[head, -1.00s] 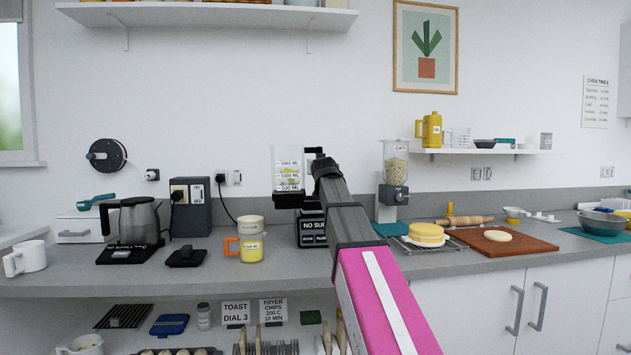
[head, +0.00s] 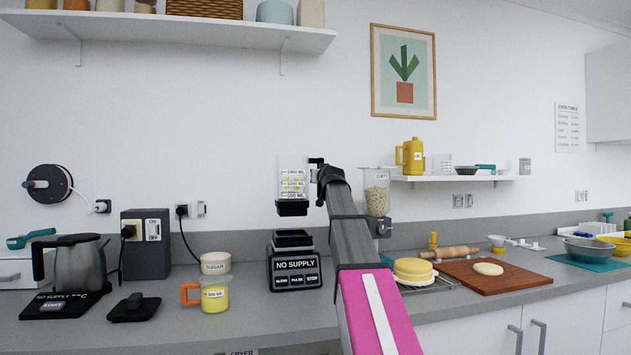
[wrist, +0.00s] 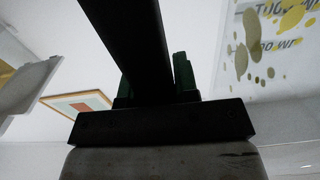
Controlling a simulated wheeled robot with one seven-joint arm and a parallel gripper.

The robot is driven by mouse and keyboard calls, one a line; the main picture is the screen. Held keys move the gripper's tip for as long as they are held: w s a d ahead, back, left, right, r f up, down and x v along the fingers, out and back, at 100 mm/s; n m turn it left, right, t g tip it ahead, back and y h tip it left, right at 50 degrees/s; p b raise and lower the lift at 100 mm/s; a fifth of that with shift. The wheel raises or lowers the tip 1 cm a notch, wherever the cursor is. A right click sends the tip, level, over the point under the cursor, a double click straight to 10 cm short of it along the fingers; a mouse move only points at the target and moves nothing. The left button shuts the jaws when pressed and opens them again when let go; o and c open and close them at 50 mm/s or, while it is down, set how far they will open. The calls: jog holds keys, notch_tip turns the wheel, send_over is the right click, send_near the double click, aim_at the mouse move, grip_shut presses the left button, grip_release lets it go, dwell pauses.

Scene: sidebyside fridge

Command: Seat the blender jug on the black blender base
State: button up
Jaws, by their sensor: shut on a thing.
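The clear blender jug (head: 293,180) has measure marks, yellow specks and a black bottom collar. It hangs upright in the air above the black blender base (head: 295,268), with a gap between them. In the head view the jug lines up roughly over the base's raised top; depth offset is hard to judge. The base's front reads "NO SUPPLY". My gripper (head: 319,178) is shut on the jug's dark handle at its right side. In the wrist view the dark handle (wrist: 140,40) runs up from the jaws, and the speckled jug wall (wrist: 270,45) is at right.
A sugar pot (head: 215,263) and an orange-handled mug (head: 214,294) stand left of the base.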

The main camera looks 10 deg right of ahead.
aim_at(319, 191)
dwell(0.4)
jog(key=shift+f, duration=4.2)
jog(key=o, duration=0.9)
jog(key=shift+f, duration=0.1)
jog(key=shift+o, duration=0.2)
jog(key=s, duration=1.1)
